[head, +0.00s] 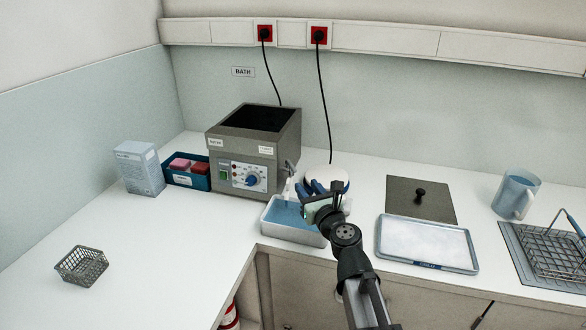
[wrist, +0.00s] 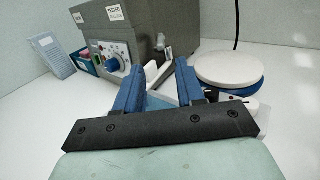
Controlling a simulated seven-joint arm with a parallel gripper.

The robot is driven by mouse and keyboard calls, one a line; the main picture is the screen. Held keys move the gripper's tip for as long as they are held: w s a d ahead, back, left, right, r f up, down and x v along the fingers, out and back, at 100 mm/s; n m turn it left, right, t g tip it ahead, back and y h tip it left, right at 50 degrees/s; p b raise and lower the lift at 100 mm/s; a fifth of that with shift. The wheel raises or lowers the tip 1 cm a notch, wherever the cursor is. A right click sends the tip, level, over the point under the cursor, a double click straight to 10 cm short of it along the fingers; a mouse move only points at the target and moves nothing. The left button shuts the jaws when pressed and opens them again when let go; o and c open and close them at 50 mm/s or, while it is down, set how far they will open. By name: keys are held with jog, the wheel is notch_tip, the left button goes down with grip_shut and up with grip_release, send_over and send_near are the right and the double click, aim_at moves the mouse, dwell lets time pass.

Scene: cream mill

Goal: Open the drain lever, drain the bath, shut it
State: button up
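The grey bath (head: 272,158) stands at the back with its dark top opening and a front dial; its inside level cannot be seen. A grey drain fitting (head: 290,168) is on its right side and also shows in the wrist view (wrist: 161,43). A pale, slanted piece, apparently the lever (wrist: 160,74), shows between my fingers in the wrist view; I cannot tell its exact setting. A white tub (head: 283,233) with a blue interior stands below the fitting. My gripper (head: 311,187) is over the tub's right part, its blue fingers apart (wrist: 158,63), with no contact visible.
A round white-topped device (head: 325,176) with a blue side stands close behind my gripper. A white tray (head: 428,243), grey lid plate (head: 405,203), jug (head: 510,190) and wire rack (head: 550,258) are right. The left counter is mostly clear around a small basket (head: 82,265).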

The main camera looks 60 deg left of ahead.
aim_at(295, 170)
jog(key=a, duration=0.3)
jog(key=w+a, duration=0.1)
jog(key=a, duration=0.7)
jog(key=shift+w+a, duration=0.2)
jog(key=shift+w, duration=0.05)
jog(key=shift+c, duration=0.4)
grip_shut()
